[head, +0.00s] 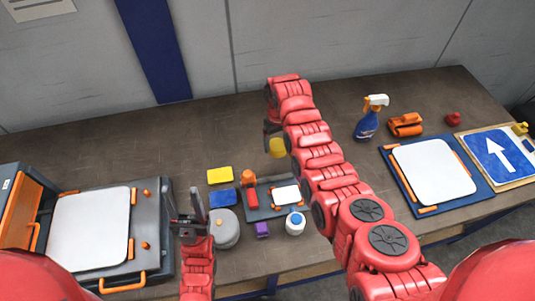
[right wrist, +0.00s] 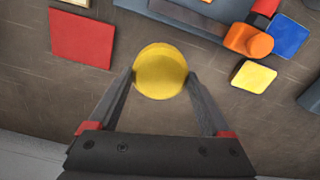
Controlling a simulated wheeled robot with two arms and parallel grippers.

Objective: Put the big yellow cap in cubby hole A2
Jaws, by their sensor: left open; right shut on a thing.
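The big yellow cap (right wrist: 160,72) is round and sits between the two fingertips of my right gripper (right wrist: 160,78), which is shut on it. In the head view the yellow cap (head: 278,148) shows beside the end of my right arm, over the far middle of the table, partly hidden by the arm. I cannot tell its height above the table. My left gripper (head: 187,219) is open and empty, near the grey case at the left. No cubby hole marked A2 can be made out.
A yellow square (head: 220,175), a blue square (head: 222,197), a grey round tub (head: 225,228) and a dark tray (head: 272,200) lie near the middle. A spray bottle (head: 371,118) and orange clamp (head: 405,125) stand right. A red square (right wrist: 81,38) lies left in the wrist view.

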